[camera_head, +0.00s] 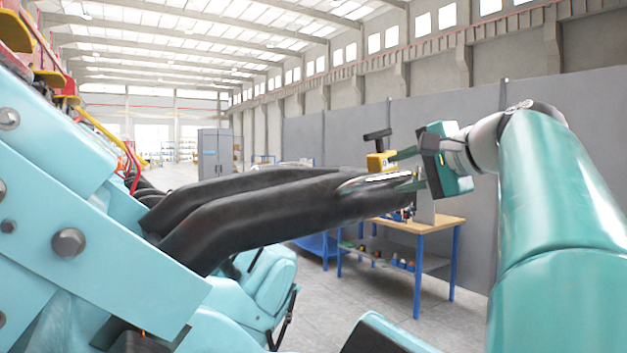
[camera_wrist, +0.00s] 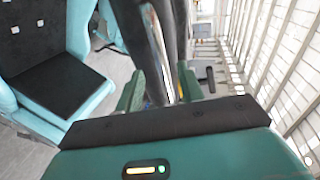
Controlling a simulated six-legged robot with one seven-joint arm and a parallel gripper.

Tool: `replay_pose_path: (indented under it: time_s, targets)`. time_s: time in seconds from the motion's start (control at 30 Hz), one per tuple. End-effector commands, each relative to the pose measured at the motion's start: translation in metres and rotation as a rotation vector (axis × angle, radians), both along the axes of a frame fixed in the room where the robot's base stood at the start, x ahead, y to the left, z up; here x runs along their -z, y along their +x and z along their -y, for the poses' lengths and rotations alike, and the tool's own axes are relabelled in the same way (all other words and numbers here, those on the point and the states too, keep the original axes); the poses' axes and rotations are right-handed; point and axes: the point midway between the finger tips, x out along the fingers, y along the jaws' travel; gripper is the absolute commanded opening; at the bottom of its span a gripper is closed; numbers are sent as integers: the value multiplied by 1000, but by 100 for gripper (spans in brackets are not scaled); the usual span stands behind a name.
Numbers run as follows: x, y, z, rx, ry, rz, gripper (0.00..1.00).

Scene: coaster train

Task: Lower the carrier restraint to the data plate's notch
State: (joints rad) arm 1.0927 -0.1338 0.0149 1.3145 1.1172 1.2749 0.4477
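The carrier restraint (camera_head: 262,208) is a pair of thick black padded bars. They reach from the light-blue train car at the left out to the right, raised above the seat. A silver metal grip (camera_head: 376,181) sits at their right end. My gripper (camera_head: 408,170) is at that end, its green fingers apart on either side of the grip. In the wrist view the fingers (camera_wrist: 160,90) straddle the silver bar (camera_wrist: 159,50), with some gap seen beside it. I cannot make out the data plate or its notch in either view.
A workbench (camera_head: 425,224) with blue legs stands behind the restraint's end. A yellow block with a black T-handle (camera_head: 379,160) shows near my gripper. A light-blue seat with a black pad (camera_wrist: 60,80) lies left in the wrist view. A grey partition (camera_head: 450,120) stands behind.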

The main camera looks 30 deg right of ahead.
Motion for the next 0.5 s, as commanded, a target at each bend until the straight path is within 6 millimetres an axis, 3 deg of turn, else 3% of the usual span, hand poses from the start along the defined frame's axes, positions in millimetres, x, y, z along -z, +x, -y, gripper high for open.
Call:
replay_pose_path:
  time_s: [0.3, 0.5]
  targets:
    - [16, 56, -1, 1, -1, 0, 38]
    - [20, 71, -2, 1, -1, 0, 38]
